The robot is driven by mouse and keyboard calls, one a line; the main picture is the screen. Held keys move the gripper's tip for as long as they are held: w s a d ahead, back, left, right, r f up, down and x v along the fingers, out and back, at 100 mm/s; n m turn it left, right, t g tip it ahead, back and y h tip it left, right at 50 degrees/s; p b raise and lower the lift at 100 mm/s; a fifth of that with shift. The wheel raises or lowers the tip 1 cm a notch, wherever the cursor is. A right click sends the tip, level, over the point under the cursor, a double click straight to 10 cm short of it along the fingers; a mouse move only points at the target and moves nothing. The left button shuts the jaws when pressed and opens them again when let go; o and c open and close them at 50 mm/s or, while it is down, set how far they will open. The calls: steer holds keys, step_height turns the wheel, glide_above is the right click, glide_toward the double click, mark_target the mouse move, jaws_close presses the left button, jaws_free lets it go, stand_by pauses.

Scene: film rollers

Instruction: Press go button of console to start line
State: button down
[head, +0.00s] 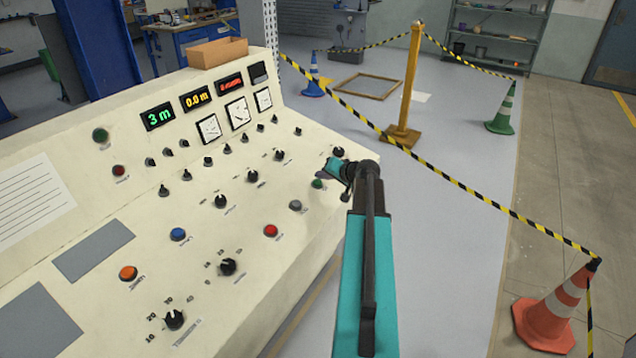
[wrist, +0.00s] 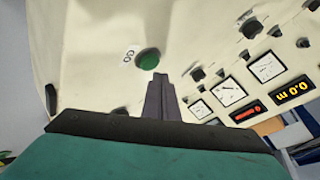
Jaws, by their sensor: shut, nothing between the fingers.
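The console (head: 110,205) is a cream sloped panel filling the left and middle of the head view. Its go button is green; in the wrist view the button (wrist: 148,59) has a "GO" label beside it. In the head view the green button (head: 317,183) is near the panel's right edge, just left of my gripper (head: 328,179). In the wrist view my gripper's fingers (wrist: 160,80) are shut and empty, with their tips just below and slightly right of the button. I cannot tell how far the tips are from the panel's surface.
A red button (head: 270,230), a grey button (head: 295,205) and several black knobs are nearby on the panel. Lit displays (head: 194,99) and dials sit along its upper part. A cardboard box (head: 217,52) rests on top. Striped tape, a yellow post (head: 411,80) and cones stand to the right.

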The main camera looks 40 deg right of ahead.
steer(key=shift+w+f+b, duration=0.2)
steer(key=shift+f+b, duration=0.65)
steer(key=shift+b, duration=0.3)
stand_by(1.2)
steer(key=shift+r, duration=0.2)
steer(key=shift+s+r, duration=0.2)
steer(key=shift+r, duration=0.45)
steer(key=shift+r, duration=0.1)
stand_by(0.4)
steer(key=shift+s+d+r+p, duration=0.1)
steer(key=shift+s+r+p, duration=0.2)
steer(key=shift+r, duration=0.5)
steer(key=shift+s+r+p, duration=0.1)
steer(key=shift+r+p, duration=0.25)
steer(key=shift+r, duration=0.4)
steer(key=shift+s+d+r+p, duration=0.1)
steer(key=shift+s+r+p, duration=0.2)
steer(key=shift+r, duration=0.5)
steer(key=shift+w, duration=0.1)
